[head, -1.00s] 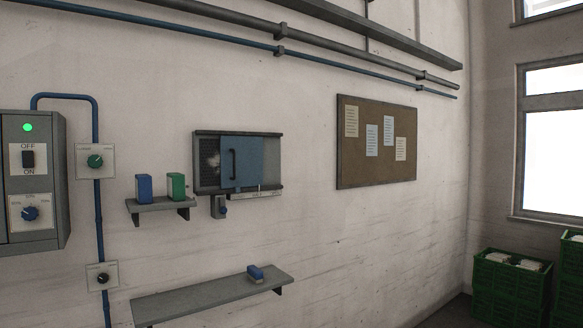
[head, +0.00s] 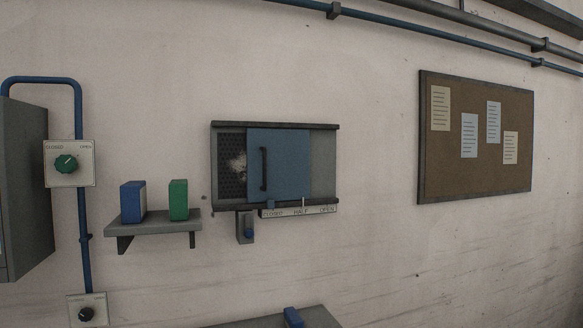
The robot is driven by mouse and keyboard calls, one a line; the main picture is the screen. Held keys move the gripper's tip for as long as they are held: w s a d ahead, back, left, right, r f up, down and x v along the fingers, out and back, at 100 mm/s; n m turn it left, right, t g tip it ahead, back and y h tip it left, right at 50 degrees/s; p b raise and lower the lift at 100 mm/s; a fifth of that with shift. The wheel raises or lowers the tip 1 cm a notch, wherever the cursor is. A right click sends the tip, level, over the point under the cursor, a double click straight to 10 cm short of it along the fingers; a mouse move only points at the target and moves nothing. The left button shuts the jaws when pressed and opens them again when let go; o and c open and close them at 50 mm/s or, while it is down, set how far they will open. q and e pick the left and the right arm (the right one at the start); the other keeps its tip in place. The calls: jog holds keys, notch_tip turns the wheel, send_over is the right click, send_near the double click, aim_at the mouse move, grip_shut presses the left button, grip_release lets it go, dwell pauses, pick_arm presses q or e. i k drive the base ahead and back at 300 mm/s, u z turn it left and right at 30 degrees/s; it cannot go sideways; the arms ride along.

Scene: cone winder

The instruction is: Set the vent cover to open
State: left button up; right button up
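The vent cover (head: 285,165) is a blue sliding panel with a black vertical handle (head: 264,168) near its left side. It sits in a grey wall frame (head: 275,125). Dark mesh (head: 231,165) with a pale patch shows left of the cover, and a bare grey strip (head: 323,165) shows to its right. A label strip (head: 298,212) below reads CLOSED, HALF, OPEN from left to right. A small blue tab (head: 270,205) is above CLOSED, and a thin white mark stands near HALF. Neither gripper is in view.
A small shelf (head: 153,228) with a blue box (head: 133,201) and a green box (head: 178,199) is left of the vent. A grey bracket with a blue knob (head: 249,232) hangs under the frame. A notice board (head: 475,185) is right.

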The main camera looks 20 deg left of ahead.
aim_at(278, 159)
jog(key=i, duration=1.35)
jog(key=u, duration=0.2)
